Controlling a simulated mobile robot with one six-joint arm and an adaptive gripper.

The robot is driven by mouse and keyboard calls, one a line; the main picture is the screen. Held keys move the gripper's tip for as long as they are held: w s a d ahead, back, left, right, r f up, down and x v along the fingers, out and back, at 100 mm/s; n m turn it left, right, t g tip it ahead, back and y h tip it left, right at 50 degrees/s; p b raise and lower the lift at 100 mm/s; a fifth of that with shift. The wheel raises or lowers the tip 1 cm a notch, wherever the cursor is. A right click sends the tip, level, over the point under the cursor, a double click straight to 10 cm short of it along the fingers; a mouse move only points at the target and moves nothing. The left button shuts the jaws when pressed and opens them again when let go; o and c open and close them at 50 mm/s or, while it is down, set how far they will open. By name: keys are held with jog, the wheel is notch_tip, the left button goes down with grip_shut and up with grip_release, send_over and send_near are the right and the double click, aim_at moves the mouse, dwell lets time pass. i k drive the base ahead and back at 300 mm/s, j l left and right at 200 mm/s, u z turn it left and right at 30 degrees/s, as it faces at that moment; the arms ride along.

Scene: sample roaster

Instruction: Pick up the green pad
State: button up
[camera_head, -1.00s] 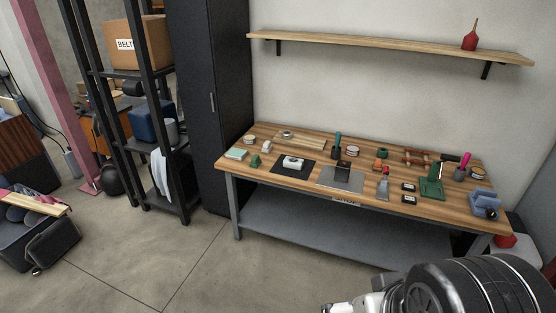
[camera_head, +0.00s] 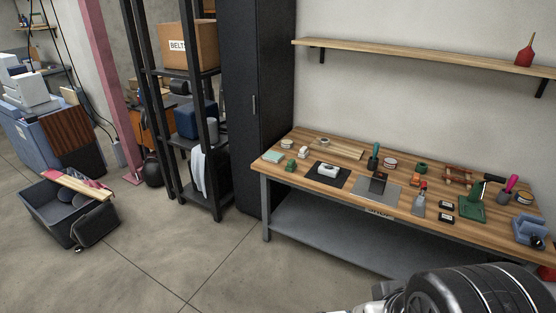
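A small flat pale green pad (camera_head: 273,156) lies at the left end of the wooden workbench (camera_head: 318,198), near its left edge. A small darker green block-like item (camera_head: 290,166) sits just to its right, and a larger green tray-like item (camera_head: 472,208) lies toward the bench's right end. It is far off, so fine detail of the pad is not clear. My arm shows as a dark rounded part at the bottom right, in front of the bench. My gripper is not in view.
A black mat (camera_head: 319,181) with a white device and a grey plate (camera_head: 361,190) lie right of the pad. A black cabinet (camera_head: 255,120) and shelving rack (camera_head: 205,165) stand left of the bench. A dark bin (camera_head: 68,231) is far left. Floor between is clear.

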aim_at(291, 166)
jog(key=i+j+z, duration=0.1)
jog(key=i, duration=0.45)
jog(key=i+j, duration=0.15)
jog(key=i, duration=0.35)
jog(key=i+j+z, duration=0.15)
jog(key=i, duration=0.4)
jog(key=i+j, duration=0.25)
jog(key=i, duration=0.3)
jog(key=i+j+z, duration=0.15)
jog(key=i, duration=0.35)
jog(key=i+j+z, duration=0.1)
jog(key=i+j, duration=0.2)
jog(key=i, duration=0.25)
